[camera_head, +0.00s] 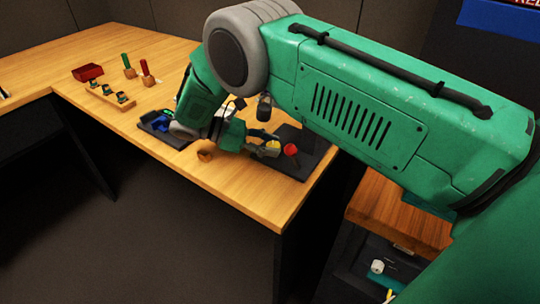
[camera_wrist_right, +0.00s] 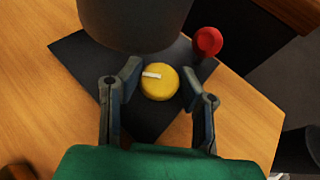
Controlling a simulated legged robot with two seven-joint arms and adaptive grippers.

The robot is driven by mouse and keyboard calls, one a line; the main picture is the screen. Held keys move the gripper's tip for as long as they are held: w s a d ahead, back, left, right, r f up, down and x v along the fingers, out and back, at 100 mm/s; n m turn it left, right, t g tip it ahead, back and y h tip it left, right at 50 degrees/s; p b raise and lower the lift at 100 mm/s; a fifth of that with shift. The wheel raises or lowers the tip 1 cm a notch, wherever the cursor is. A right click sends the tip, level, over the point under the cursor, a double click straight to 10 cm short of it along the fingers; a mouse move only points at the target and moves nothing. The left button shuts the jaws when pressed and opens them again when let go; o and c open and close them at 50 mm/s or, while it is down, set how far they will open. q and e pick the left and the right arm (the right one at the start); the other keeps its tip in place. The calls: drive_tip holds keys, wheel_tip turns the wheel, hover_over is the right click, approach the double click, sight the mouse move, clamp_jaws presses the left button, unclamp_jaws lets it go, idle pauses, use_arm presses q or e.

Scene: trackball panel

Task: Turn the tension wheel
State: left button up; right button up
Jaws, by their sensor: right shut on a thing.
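The yellow wheel (camera_wrist_right: 159,82) has a white mark on its left part in the wrist view and sits over a dark panel (camera_wrist_right: 75,50). In the head view the wheel (camera_head: 273,147) shows small at the right gripper's tip. My right gripper (camera_wrist_right: 161,78) is shut on the wheel, with one finger on each side. In the head view the gripper (camera_head: 270,147) reaches over the dark panel (camera_head: 302,166) from the left. A red knob (camera_wrist_right: 208,41) stands beside the wheel on its far right; it also shows in the head view (camera_head: 290,149). My left gripper is not in view.
A dark rounded thing (camera_wrist_right: 135,20) hides part of the panel in the wrist view. On the wooden table (camera_head: 225,180) are a tan block (camera_head: 205,155), a dark tray (camera_head: 150,127), a red box (camera_head: 88,72) and a wooden rack (camera_head: 110,97). The table's front edge is near.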

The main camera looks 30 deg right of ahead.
drive_tip(key=shift+w+d+f+m+g+y+b, duration=0.1)
drive_tip(key=shift+f+m+g+y+b, duration=0.05)
drive_tip(key=shift+m+g+y+b, duration=0.5)
drive_tip(key=shift+m, duration=0.35)
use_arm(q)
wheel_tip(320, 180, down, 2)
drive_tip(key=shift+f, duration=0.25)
use_arm(e)
drive_tip(key=shift+r, duration=0.2)
drive_tip(key=o, duration=1.2)
drive_tip(key=shift+g, duration=0.25)
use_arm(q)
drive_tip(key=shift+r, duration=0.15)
